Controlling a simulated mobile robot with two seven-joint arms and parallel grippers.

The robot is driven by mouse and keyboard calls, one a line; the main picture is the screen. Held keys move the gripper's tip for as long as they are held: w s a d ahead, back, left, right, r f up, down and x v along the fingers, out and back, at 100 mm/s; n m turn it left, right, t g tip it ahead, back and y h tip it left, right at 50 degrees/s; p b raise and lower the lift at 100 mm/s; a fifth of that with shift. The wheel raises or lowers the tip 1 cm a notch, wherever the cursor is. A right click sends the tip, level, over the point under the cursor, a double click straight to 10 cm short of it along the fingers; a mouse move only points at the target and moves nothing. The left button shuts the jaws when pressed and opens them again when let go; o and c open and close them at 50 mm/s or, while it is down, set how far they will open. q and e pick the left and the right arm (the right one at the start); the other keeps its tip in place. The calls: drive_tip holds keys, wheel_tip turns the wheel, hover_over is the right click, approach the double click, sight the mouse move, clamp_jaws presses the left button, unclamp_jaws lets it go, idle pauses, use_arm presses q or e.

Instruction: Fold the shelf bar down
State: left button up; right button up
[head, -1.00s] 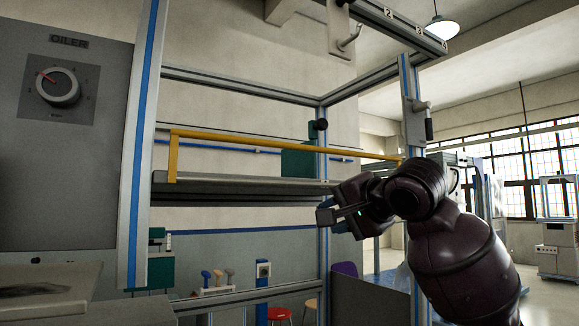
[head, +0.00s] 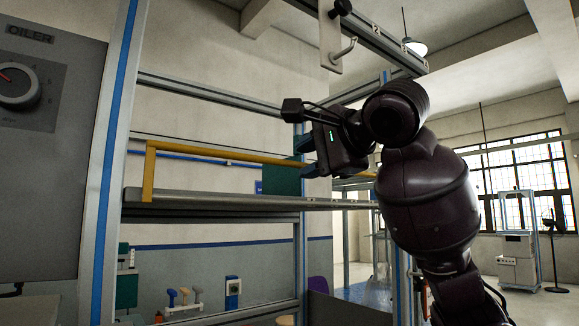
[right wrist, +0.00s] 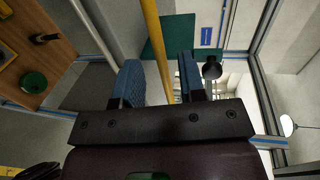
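The shelf bar (head: 205,150) is a yellow rail that stands raised along the front of a grey shelf (head: 215,199) in the head view, with a yellow upright at its left end. My right gripper (head: 306,156) is at the right part of the bar, its blue fingertips pointing left. In the right wrist view the fingers (right wrist: 160,82) are apart, and the yellow bar (right wrist: 153,45) runs through the gap between them, touching neither visibly. I cannot tell how deep the bar sits between them. My left gripper is not in view.
A metal frame with a blue-striped post (head: 115,150) stands at left beside a grey oiler panel (head: 45,85). A hook (head: 341,50) hangs from the top beam above my gripper. A green box (head: 281,179) stands behind the bar.

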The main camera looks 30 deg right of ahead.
sight(300, 164)
drive_tip(key=shift+p+x, duration=0.4)
drive_tip(key=shift+x, duration=2.35)
clamp_jaws()
